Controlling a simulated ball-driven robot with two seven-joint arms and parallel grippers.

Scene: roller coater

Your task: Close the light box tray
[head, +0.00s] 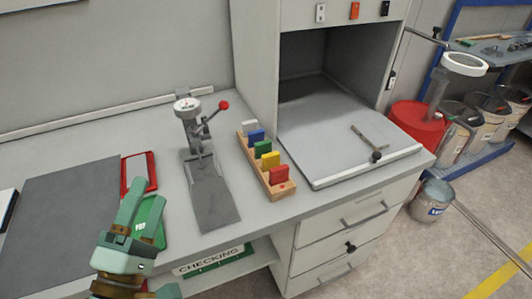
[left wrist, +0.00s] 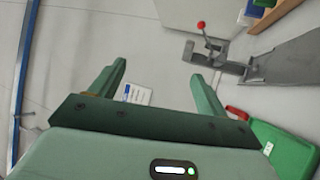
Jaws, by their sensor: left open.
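The light box (head: 305,60) is a grey cabinet with a dark open front at the back right of the bench. Its flat light grey tray (head: 325,140) sticks out toward the front, with a pale raised strip along its front edge. A small brown metal T-shaped piece with a dark knob (head: 376,156) lies on the tray. My left gripper (head: 146,190) is at the front left, over the bench near a green case, well apart from the tray. The left wrist view shows its two fingers (left wrist: 158,75) spread with nothing held. My right gripper is not seen.
A gauge stand with a red-knobbed lever (head: 192,125) and a wooden rack of coloured blocks (head: 280,189) stand between my left gripper and the tray. A green case (head: 157,212) and red case (head: 150,168) lie nearby. Drawers (head: 345,225) are below; buckets (head: 434,200) stand right.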

